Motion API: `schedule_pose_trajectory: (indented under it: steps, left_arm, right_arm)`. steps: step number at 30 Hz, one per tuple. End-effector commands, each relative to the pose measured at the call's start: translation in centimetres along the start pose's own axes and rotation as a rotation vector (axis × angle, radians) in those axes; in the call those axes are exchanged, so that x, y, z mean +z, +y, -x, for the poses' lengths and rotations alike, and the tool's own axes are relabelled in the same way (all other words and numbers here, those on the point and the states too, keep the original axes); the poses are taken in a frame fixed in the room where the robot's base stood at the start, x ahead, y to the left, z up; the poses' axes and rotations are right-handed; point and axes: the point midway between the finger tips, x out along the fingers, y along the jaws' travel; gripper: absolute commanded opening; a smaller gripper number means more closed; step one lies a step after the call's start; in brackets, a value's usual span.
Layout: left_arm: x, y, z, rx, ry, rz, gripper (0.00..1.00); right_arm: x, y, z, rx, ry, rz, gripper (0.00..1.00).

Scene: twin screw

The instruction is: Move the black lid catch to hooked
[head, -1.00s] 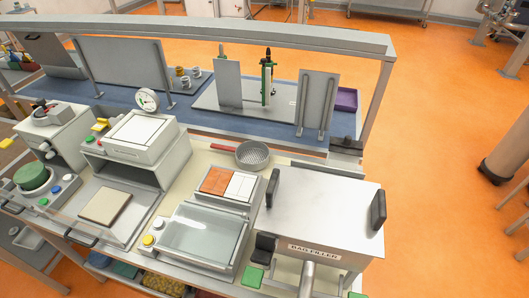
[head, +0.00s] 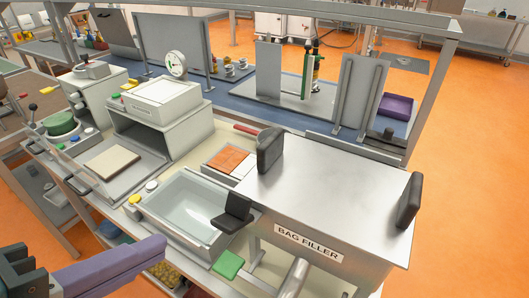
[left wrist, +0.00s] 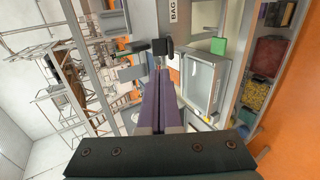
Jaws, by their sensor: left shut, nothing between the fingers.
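The bag filler (head: 330,190) is a large grey metal box with a flat lid and a "BAG FILLER" label. A black L-shaped piece, which looks like the lid catch (head: 235,212), sits at its front left corner beside the clear-lidded tray. I cannot tell whether it is hooked. My left gripper (head: 160,243), with long purple fingers, is shut and empty, to the left of the catch and apart from it. In the left wrist view the shut fingers (left wrist: 162,72) point toward black parts beside the bag filler; the catch is hard to single out there.
The clear-lidded tray (head: 185,208) and a green block (head: 228,264) lie close to the catch. A grey frame rail (head: 250,14) crosses behind the bench.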

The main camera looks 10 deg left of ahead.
Motion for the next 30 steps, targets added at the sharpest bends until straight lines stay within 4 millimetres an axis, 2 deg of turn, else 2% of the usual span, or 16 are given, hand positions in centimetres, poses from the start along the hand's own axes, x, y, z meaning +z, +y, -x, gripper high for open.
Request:
schedule_pose_trajectory:
  steps: [7, 11, 14, 24, 30]
  left_arm:
    - [0.0, 0.1, -0.1, -0.001, 0.000, -0.003, 0.00]
    - [0.0, 0.1, -1.0, 0.000, 0.000, -0.003, 0.00]
    - [0.0, 0.3, -2.5, 0.001, -0.001, -0.004, 0.00]
    - [0.0, 0.2, -9.6, 0.000, -0.001, -0.005, 0.00]
    - [0.0, 0.1, -12.5, -0.001, 0.000, -0.006, 0.00]
  right_arm:
    - [-0.1, 0.0, 0.1, -0.001, 0.001, 0.000, 0.52]
    - [-0.1, 0.0, 0.3, -0.001, 0.001, 0.000, 0.52]
    - [-0.2, 0.0, 0.5, -0.001, 0.002, 0.000, 0.52]
    - [-0.3, 0.0, 0.7, -0.001, 0.003, 0.000, 0.52]
    - [-0.3, 0.0, 0.8, -0.001, 0.003, 0.000, 0.52]
